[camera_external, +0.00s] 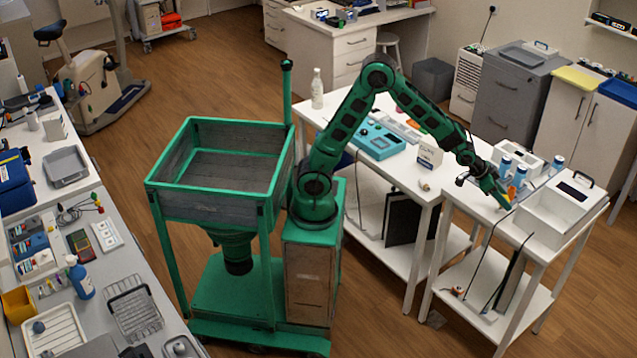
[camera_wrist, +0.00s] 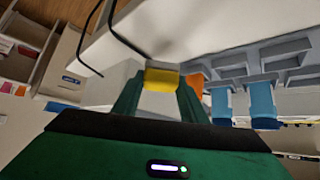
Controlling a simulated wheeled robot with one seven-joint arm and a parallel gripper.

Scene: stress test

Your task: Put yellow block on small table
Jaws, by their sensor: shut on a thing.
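A yellow block (camera_wrist: 161,80) with a paler top shows in the wrist view between the two green fingers of my gripper (camera_wrist: 160,92). My gripper is shut on it. In the outside view my gripper (camera_external: 504,202) is low over the white small table (camera_external: 470,200) at the right, near its middle. The block cannot be made out clearly there. I cannot tell whether it touches the tabletop. An orange thing (camera_wrist: 194,82) is just right of the block in the wrist view, partly hidden by a finger.
A white box (camera_external: 556,213) stands close right of my gripper. Blue-and-white bottles (camera_external: 519,176) and a grey rack (camera_wrist: 245,65) are close by. A black cable (camera_external: 487,250) hangs over the table's edge. A larger white table (camera_external: 400,165) with a teal device (camera_external: 376,140) adjoins at the left.

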